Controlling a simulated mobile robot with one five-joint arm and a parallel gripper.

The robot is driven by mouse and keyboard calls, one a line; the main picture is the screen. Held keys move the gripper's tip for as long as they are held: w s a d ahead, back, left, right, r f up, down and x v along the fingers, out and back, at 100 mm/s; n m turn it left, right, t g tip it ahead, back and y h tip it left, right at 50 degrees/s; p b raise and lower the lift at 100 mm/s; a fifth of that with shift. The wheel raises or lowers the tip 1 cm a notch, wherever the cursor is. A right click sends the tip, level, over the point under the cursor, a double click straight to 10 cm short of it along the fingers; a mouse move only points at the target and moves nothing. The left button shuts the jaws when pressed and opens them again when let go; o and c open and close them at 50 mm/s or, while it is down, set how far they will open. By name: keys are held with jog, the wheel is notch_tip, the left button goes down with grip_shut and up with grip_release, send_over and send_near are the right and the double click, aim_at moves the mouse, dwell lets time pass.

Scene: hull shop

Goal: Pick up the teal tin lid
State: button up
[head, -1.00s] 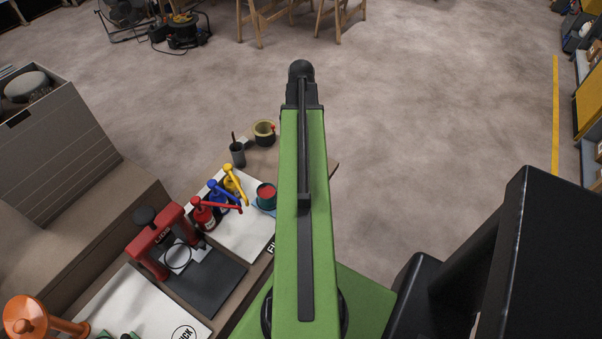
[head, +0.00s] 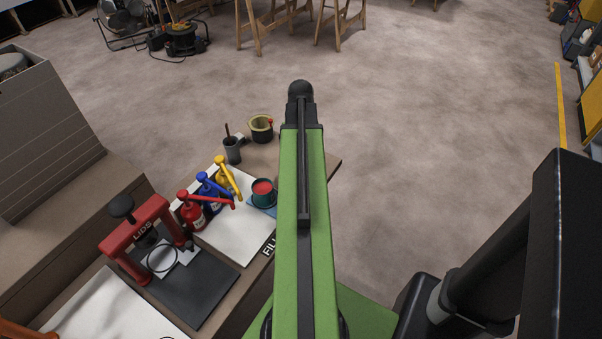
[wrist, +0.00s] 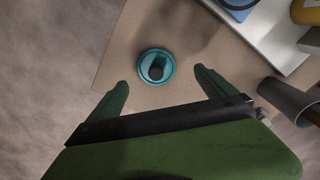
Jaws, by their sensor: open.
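The teal tin lid (wrist: 156,66) lies on the tan bench top near its corner in the wrist view. It is round, with a raised rim and a dark knob-like middle. My gripper (wrist: 162,79) is open, with its two green fingers apart. The lid appears between and just beyond the fingertips, and neither finger seems to touch it. The height gap is hard to tell. In the head view I cannot make out the lid, and my green arm covers part of the bench there. My fingers are hidden in that view.
A grey cup (wrist: 290,100) stands right of my right finger in the wrist view. In the head view, a teal tin with red inside (head: 263,192), several pump bottles (head: 215,190) and a red press (head: 140,235) stand on the bench.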

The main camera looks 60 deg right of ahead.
jog(key=f+b, duration=0.5)
jog(key=shift+s+d+f, duration=0.15)
jog(key=shift+s+d, duration=0.05)
jog(key=shift+s, duration=0.05)
jog(key=c, duration=1.4)
